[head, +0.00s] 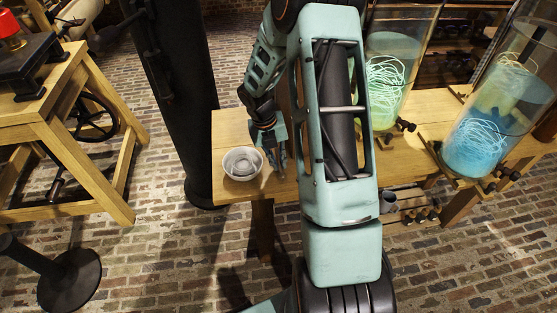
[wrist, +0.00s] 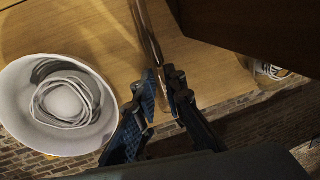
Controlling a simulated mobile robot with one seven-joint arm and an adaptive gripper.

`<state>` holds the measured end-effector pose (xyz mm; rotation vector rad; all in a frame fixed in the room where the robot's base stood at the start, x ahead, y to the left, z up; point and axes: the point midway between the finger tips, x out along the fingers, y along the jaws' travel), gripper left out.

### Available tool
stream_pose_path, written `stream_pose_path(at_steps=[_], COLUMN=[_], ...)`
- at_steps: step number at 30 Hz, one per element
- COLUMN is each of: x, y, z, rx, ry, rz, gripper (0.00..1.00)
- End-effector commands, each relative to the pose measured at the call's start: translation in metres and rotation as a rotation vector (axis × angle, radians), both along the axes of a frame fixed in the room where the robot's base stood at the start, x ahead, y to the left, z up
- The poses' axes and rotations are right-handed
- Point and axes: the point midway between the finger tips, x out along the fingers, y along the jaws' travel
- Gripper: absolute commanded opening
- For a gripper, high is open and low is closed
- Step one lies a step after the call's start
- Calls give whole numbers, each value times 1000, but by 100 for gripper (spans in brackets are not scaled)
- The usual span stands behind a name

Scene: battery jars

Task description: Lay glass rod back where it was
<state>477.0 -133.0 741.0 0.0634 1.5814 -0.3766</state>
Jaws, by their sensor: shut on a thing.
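My gripper (wrist: 162,95) is shut on a slim, brownish see-through rod, the glass rod (wrist: 148,35). The rod runs from between the fingertips to the top edge of the wrist view, over the wooden table (wrist: 100,30). I cannot tell whether it touches the tabletop. In the head view my gripper (head: 273,160) is low over the table's left part, just right of a white bowl (head: 228,170). I cannot make out the rod there.
The white bowl also shows in the wrist view (wrist: 22,110), left of my fingers, with coiled strands inside. Tall glass jars with green (head: 395,45) and blue (head: 480,145) contents stand to the right. A dark block (wrist: 250,30) fills the wrist view's upper right.

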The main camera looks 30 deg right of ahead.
Motion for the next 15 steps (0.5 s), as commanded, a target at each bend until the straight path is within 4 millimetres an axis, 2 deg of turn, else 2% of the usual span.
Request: stream_pose_path(at_steps=[1, 2, 6, 15], x=[0, 0, 0, 0], y=[0, 0, 0, 0], z=[0, 0, 0, 1], rx=[0, 0, 0, 0], ry=[0, 0, 0, 0], rz=[0, 0, 0, 0], gripper=[0, 13, 29, 30])
